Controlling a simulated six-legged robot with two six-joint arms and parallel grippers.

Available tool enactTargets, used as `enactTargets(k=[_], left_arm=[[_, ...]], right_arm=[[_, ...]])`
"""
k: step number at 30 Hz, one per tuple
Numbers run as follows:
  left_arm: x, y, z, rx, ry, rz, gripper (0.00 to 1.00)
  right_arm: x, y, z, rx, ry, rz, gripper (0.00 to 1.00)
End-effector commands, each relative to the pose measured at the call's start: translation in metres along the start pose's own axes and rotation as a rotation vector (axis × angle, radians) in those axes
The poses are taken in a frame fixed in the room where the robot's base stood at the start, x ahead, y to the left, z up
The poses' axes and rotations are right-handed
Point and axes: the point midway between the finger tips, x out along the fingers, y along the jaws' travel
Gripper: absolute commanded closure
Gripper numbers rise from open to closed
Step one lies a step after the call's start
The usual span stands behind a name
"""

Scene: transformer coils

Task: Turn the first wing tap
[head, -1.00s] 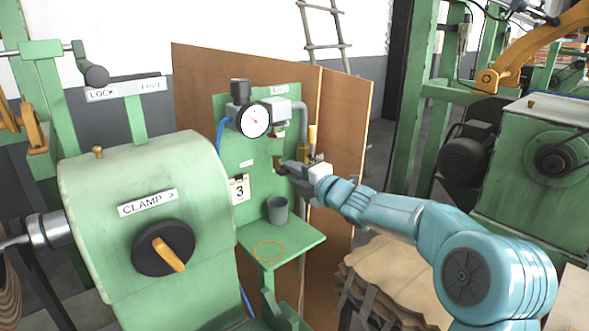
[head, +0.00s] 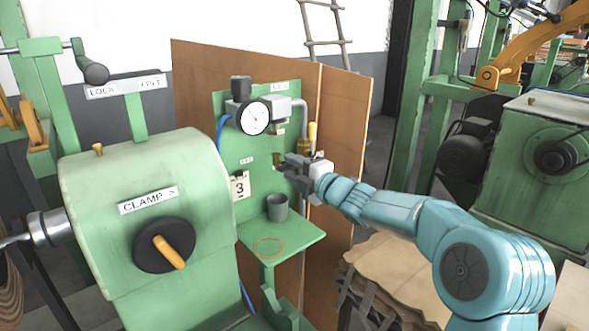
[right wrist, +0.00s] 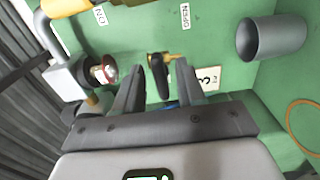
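The wing tap (right wrist: 161,76) has a brass body and a dark wing handle, and sticks out of the green panel (head: 257,150). In the right wrist view its wing lies between the two fingers of my right gripper (right wrist: 160,80), with a gap visible on each side. The fingers are apart. In the head view my right gripper (head: 289,164) is at the panel, beside the brass of the tap, and partly hides it. My left gripper is in neither view.
A grey cup (head: 277,208) stands on the green shelf (head: 300,238) below, near an orange ring mark. A pressure gauge (head: 254,117) and a brass valve with a yellow handle (head: 312,134) are above. The green clamp machine (head: 100,190) stands at left.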

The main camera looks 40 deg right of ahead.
Motion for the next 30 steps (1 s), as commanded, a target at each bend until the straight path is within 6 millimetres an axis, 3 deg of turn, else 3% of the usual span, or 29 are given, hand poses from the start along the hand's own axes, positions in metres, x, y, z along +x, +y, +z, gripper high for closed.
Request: enactTargets(k=[6,10,24,30], left_arm=[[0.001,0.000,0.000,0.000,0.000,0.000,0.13],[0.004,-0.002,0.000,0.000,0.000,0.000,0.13],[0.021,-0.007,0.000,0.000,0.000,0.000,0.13],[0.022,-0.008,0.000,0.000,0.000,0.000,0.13]], right_arm=[[-0.001,0.000,0.000,-0.002,0.000,0.000,0.61],[-0.014,-0.001,0.001,-0.002,-0.003,0.000,0.61],[-0.131,-0.001,0.001,-0.003,-0.004,0.000,0.61],[-0.158,0.000,0.001,-0.001,-0.002,0.000,0.61]])
